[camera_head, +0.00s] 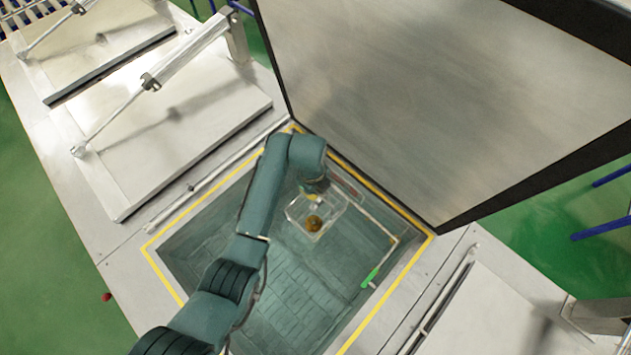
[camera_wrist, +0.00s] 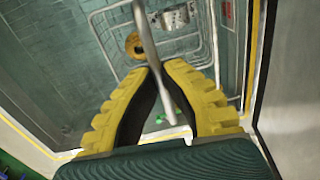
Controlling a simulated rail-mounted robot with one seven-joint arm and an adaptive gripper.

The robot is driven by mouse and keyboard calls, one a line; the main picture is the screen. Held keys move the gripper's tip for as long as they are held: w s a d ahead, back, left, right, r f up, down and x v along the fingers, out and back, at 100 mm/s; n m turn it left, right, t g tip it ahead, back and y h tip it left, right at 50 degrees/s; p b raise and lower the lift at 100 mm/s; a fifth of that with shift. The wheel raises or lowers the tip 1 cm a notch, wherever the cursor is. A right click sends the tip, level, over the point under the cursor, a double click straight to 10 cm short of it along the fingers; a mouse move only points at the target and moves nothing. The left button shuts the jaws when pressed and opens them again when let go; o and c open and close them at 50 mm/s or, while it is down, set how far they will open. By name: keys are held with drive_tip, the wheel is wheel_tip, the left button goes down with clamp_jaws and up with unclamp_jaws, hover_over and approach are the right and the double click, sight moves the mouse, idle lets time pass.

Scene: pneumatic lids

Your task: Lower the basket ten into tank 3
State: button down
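The open tank (camera_head: 290,290) has a yellow-edged opening, and liquid or a tiled floor shows inside it; I cannot read its number. A pale wire basket (camera_head: 290,214) is within the opening, towards its back, with an orange-brown ring-shaped part (camera_head: 314,223) in it. My gripper (camera_head: 316,188) is above the basket. In the wrist view its yellow fingers (camera_wrist: 160,68) close around the grey handle bar (camera_wrist: 147,35) of the basket. The basket's wires (camera_wrist: 103,50), the orange ring (camera_wrist: 135,45) and a metal part (camera_wrist: 175,18) show beyond. I cannot tell the basket's exact depth.
The tank's large lid (camera_head: 440,90) stands raised behind the opening. Closed lids with cylinders (camera_head: 165,130) lie at left, another panel (camera_head: 500,315) at right. A green-ended rod (camera_head: 370,277) is by the tank's right side. The front of the opening looks clear.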

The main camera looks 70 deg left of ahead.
sight(316, 213)
wheel_tip(316, 213, down, 19)
drive_tip(key=b, duration=1.6)
drive_tip(key=shift+r, duration=0.1)
wheel_tip(316, 213, down, 20)
drive_tip(key=b, duration=1.5)
drive_tip(key=shift+f+b, duration=0.6)
drive_tip(key=shift+f, duration=0.15)
idle(0.5)
drive_tip(key=shift+r, duration=0.1)
drive_tip(key=c, duration=1.3)
unclamp_jaws()
drive_tip(key=shift+a, duration=0.1)
drive_tip(key=shift+o, duration=0.7)
